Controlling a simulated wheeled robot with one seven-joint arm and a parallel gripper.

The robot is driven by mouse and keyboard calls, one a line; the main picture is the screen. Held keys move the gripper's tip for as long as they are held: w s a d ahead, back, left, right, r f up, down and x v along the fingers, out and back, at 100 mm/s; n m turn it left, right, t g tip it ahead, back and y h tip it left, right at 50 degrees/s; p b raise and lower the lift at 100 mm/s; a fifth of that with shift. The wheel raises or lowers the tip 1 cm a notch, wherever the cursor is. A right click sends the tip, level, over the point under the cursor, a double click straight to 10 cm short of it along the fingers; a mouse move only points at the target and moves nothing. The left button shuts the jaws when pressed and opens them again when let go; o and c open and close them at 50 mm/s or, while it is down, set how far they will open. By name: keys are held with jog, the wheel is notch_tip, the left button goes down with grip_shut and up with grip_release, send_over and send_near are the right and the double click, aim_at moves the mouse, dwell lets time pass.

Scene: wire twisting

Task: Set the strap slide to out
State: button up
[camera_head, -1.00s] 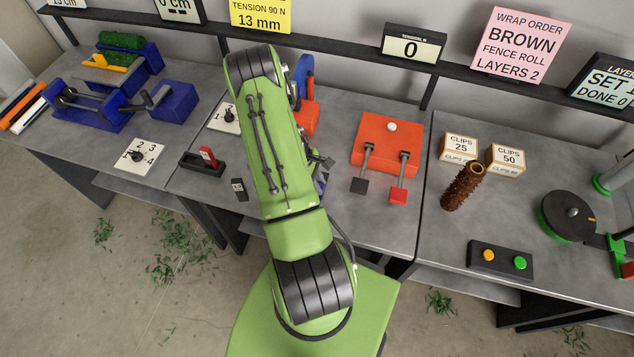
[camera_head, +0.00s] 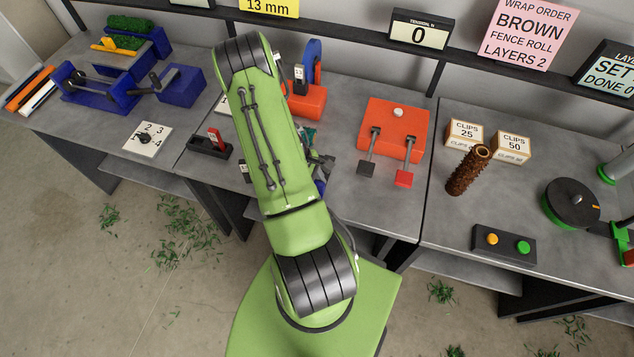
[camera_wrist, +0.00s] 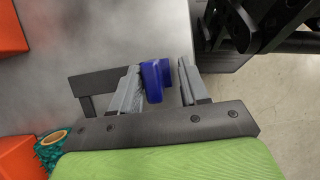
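My gripper (camera_wrist: 160,88) has its two grey fingers apart in the wrist view. A small blue block (camera_wrist: 155,80) shows between them, close to the left finger, with a gap to the right finger. I cannot tell whether it touches. In the head view my gripper is mostly hidden behind my green arm, and a bit of blue (camera_head: 320,187) shows beside it near the table's front edge. No part is clearly labelled as the strap slide. A black base with a red upright piece (camera_head: 214,137) stands left of my arm.
An orange-red box with two levers (camera_head: 395,125) is right of my arm. An orange block (camera_head: 308,103) with a blue ring stands behind it. A white numbered dial plate (camera_head: 148,139) lies left. The tension display (camera_head: 419,35) reads 0. The table's front edge is close to my gripper.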

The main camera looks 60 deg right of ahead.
jog(key=shift+d, duration=0.15)
jog(key=shift+w+r, duration=0.2)
jog(key=shift+r, duration=0.1)
jog(key=v, duration=1.5)
jog(key=shift+p, duration=0.35)
jog(key=shift+s, duration=0.15)
